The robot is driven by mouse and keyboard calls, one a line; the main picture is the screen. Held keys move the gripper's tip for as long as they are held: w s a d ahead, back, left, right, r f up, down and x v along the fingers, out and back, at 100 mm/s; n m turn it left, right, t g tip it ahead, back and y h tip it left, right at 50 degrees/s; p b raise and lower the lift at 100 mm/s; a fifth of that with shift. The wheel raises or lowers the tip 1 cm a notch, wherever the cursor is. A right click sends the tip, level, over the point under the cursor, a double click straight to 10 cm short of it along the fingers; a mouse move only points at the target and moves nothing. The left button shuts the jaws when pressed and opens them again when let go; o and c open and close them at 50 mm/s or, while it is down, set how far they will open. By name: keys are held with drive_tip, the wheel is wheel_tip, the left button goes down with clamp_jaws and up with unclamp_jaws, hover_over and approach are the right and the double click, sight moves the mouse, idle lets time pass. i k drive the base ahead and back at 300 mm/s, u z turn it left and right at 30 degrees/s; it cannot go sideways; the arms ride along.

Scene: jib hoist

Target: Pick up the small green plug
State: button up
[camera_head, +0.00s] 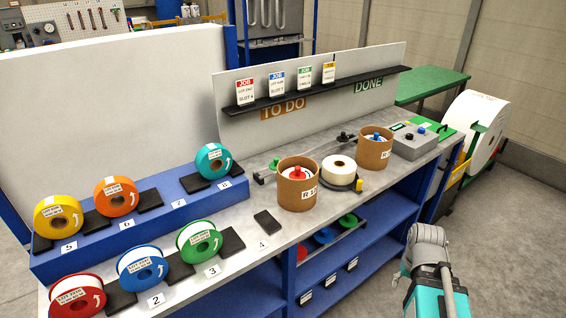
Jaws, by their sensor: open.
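A small green piece (258,178), which looks like the green plug, lies on the grey worktop left of the front cardboard tub, near a small black knob (274,163). It is too small to make out its exact shape. My arm shows at the bottom right, in front of the bench and well apart from the green piece. My gripper's fingers cannot be made out in this view.
The front cardboard tub (298,196) holds a reel with a red knob. A white roll (339,171) and a back tub (375,154) with a blue knob stand to its right. A grey box (415,147) is farther right. Coloured spools line the left; a dark ledge (315,91) runs behind.

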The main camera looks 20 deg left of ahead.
sight(272, 165)
drive_tip(key=u, duration=0.4)
drive_tip(key=i, duration=0.65)
drive_tip(key=u, duration=0.6)
